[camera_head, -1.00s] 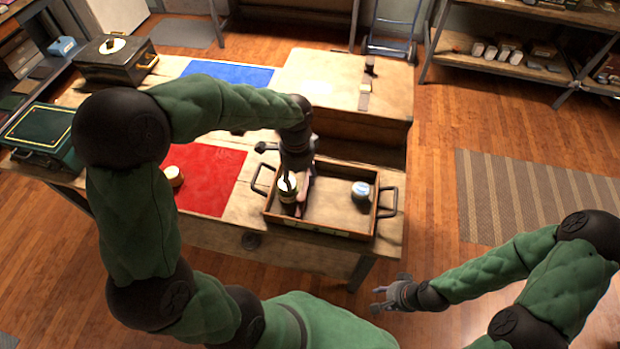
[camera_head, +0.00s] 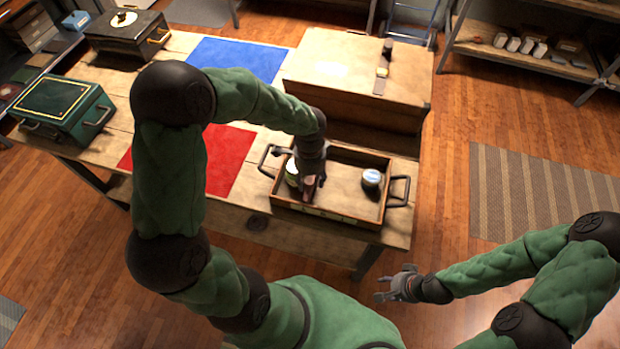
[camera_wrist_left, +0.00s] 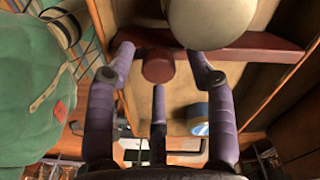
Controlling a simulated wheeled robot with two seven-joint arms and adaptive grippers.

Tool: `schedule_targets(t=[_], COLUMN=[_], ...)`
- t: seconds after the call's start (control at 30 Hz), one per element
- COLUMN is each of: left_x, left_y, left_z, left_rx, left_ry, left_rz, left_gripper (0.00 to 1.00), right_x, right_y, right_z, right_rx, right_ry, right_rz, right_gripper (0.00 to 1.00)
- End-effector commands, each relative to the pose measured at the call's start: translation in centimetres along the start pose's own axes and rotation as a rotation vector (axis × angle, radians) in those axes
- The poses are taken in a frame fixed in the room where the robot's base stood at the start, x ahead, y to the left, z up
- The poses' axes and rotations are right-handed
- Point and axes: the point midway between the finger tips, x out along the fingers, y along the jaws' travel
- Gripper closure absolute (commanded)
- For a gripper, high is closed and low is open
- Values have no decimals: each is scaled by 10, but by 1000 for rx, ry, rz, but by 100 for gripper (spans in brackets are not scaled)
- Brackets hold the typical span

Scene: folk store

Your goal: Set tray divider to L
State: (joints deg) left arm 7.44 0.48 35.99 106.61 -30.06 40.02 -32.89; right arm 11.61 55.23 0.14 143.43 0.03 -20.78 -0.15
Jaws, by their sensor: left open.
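The wooden tray (camera_head: 345,215) sits at the near right of the table, with dark handles at both ends. A reddish-brown divider (camera_head: 309,189) stands inside, towards the left end, partly hidden by my gripper. In the left wrist view a reddish-brown bar (camera_wrist_left: 262,46) with a round knob (camera_wrist_left: 158,66) runs across the top. My left gripper (camera_head: 311,168) is over the divider; in the wrist view its open fingers (camera_wrist_left: 159,58) lie either side of the knob. A jar (camera_head: 292,174) is left of the divider, another (camera_head: 372,178) right. My right gripper (camera_head: 388,285) is open and empty, off the table.
A large wooden box (camera_head: 345,75) stands behind the tray. Red cloth (camera_head: 228,160) and blue cloth (camera_head: 240,58) lie to the left. A green case (camera_head: 60,108) and a dark box (camera_head: 125,35) stand at the far left. Pale labels on the tray front are unreadable.

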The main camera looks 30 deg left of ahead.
Motion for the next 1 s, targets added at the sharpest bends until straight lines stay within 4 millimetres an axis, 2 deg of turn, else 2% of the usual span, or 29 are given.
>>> schedule_targets(t=[0.23, 0.27, 0.43, 0.63, 0.73, 1.0], left_x=[0, 0, 0, 0, 0, 1], left_y=[0, 0, 0, 0, 5, 33], left_z=[0, 0, 0, -2, -12, -68], left_rx=[0, 0, 0, 0, 3, 7], left_ry=[0, 0, 0, 1, 2, 3], left_rz=[0, 0, 0, -1, -1, -2], left_gripper=[46, 51, 99, 100, 100, 100], right_x=[0, 0, 0, 0, 0, -2], right_y=[0, 0, 0, 0, 0, -1], right_z=[0, 0, 0, 0, 0, 0], right_rx=[0, 0, 0, 0, 0, 0], right_ry=[0, 0, 0, 0, 0, 0], right_rz=[0, 0, 0, 0, 0, 0], right_gripper=[60, 60, 60, 60, 60, 60])
